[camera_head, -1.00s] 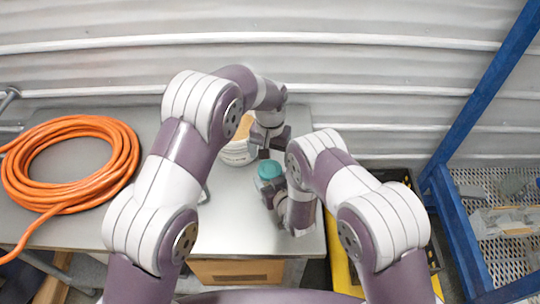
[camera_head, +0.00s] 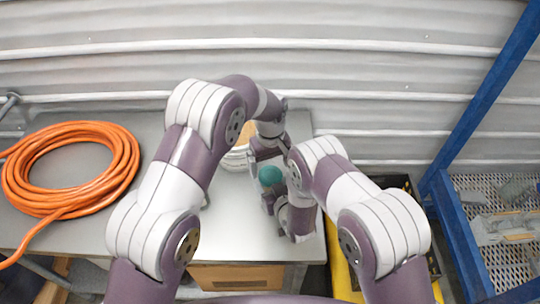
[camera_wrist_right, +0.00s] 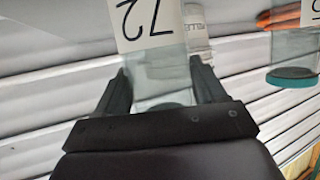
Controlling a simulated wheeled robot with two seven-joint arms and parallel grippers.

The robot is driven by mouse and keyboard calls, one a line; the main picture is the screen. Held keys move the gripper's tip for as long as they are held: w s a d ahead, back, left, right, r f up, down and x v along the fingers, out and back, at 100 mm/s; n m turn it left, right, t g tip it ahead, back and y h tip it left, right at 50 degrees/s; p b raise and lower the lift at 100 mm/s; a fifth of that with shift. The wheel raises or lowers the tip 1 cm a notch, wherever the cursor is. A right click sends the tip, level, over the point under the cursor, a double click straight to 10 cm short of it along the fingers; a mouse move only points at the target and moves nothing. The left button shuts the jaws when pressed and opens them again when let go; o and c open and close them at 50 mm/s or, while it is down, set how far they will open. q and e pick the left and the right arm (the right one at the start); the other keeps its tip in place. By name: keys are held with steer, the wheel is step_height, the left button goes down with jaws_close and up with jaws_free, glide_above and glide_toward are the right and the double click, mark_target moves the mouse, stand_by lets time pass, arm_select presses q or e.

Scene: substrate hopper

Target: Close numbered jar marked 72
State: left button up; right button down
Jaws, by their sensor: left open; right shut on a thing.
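The clear jar with a label reading 72 (camera_wrist_right: 150,22) stands between the fingers of my right gripper (camera_wrist_right: 160,92) in the right wrist view, which is upside down. My right gripper is shut on it. In the head view, a round teal lid (camera_head: 270,175) shows at the right gripper (camera_head: 272,200); I cannot tell how firmly it sits on the jar. My left gripper (camera_head: 268,150) is open, right at the lid's far side and partly over it. Whether it touches the lid is unclear.
A tub with tan contents (camera_head: 236,161) stands behind the left forearm. An orange hose coil (camera_head: 122,180) lies on the left of the grey table (camera_head: 235,240). Another jar with a teal lid (camera_wrist_right: 291,76) shows in the right wrist view. A blue frame (camera_head: 480,110) stands at right.

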mark_target(270, 174)
arm_select(q)
steer(key=shift+f, duration=2.15)
steer(key=c, duration=1.1)
steer(key=m, duration=0.6)
steer(key=shift+m, duration=0.3)
steer(key=o, duration=1.2)
